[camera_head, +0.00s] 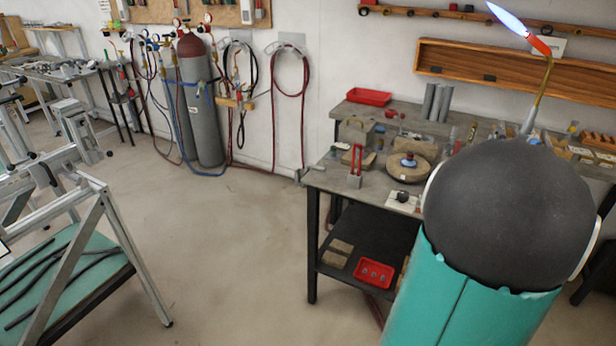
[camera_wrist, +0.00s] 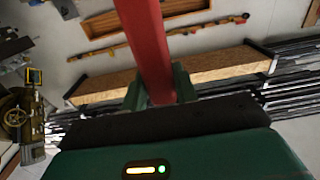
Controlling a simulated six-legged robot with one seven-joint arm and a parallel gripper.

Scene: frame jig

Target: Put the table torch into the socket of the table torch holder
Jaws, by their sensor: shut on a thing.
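The table torch (camera_wrist: 150,45) shows in the wrist view as a red bar between the two green fingers of my gripper (camera_wrist: 158,90). My gripper is shut on it. In the head view a curved brass neck (camera_head: 541,88) with a red-orange tip and a blue-white flame rises above my dark arm joint at the right; it looks like the torch's upper end. My arm hides the gripper and the torch's lower part there. A red upright frame on a small grey block (camera_head: 355,180) stands at the bench's left; I cannot tell whether it is the table torch holder.
The grey workbench (camera_head: 325,178) is crowded with a round turntable (camera_head: 408,167), blocks, grey cylinders (camera_head: 436,102) and a red tray (camera_head: 369,96). Gas cylinders (camera_head: 200,110) and hoses stand by the wall. A metal frame stand (camera_head: 130,255) is at left. Floor between is clear.

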